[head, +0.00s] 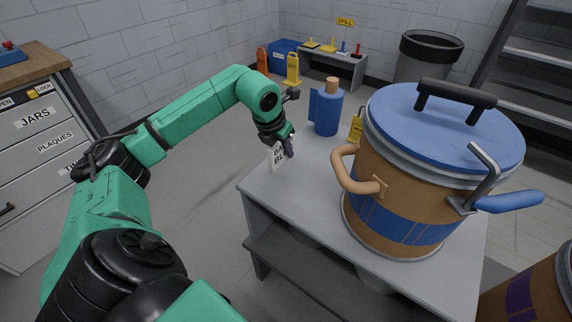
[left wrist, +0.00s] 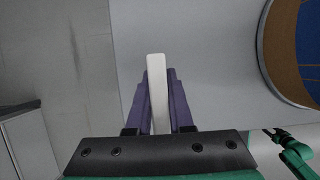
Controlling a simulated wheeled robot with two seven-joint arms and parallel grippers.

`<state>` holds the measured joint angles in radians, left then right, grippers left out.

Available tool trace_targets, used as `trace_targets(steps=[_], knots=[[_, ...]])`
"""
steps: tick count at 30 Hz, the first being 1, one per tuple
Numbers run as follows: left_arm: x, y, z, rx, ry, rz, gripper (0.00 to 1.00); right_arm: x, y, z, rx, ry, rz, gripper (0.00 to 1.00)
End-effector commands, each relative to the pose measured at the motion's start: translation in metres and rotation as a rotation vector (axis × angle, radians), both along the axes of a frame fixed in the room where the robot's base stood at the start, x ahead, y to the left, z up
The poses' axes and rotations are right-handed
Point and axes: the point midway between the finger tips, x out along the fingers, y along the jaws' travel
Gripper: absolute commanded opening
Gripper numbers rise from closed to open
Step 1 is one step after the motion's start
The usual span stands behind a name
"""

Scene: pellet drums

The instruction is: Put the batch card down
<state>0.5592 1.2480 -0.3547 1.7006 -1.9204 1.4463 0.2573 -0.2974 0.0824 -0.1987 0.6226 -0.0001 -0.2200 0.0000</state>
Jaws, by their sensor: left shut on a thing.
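The batch card (head: 275,159) is a small white plate with dark lettering, partly hidden by the gripper. My left gripper (head: 288,148) is shut on it at the left edge area of the grey table (head: 312,189). The card looks upright; I cannot tell whether its lower edge touches the table. In the left wrist view, the card (left wrist: 157,92) shows edge-on as a white strip between the purple fingers of my left gripper (left wrist: 158,100).
A large brown drum (head: 392,221) with a blue lid stands on the table's right. A blue bottle (head: 325,112) and a yellow sign (head: 355,127) stand behind. Free tabletop lies between card and drum. A drawer cabinet (head: 35,150) is at left.

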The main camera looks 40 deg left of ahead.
Motion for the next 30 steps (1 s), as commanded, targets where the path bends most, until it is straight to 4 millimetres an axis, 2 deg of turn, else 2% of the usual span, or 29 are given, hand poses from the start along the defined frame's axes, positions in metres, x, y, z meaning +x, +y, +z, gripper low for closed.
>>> trace_targets(steps=[9, 17, 18, 20, 21, 30], knots=[[0.000, 0.000, -0.048, -0.001, 0.000, 0.000, 0.00, -0.001, 0.000, -0.001, 0.000, 0.001, 0.000, 0.57], [0.000, 0.000, -0.051, 0.000, -0.002, 0.000, 0.00, -0.002, 0.002, -0.003, 0.002, 0.004, 0.000, 0.57], [0.000, 0.000, -0.051, 0.000, -0.002, 0.000, 0.23, -0.002, 0.002, -0.004, 0.003, 0.004, 0.000, 0.57], [0.000, 0.000, -0.050, 0.000, -0.002, 0.000, 0.46, -0.003, 0.003, -0.003, 0.003, 0.005, 0.000, 0.57], [0.000, 0.000, -0.050, 0.000, -0.002, 0.000, 0.49, -0.003, 0.003, -0.003, 0.004, 0.005, 0.000, 0.57], [0.000, 0.000, -0.047, 0.000, -0.002, 0.000, 0.49, -0.004, 0.003, 0.000, 0.004, 0.006, 0.000, 0.57]])
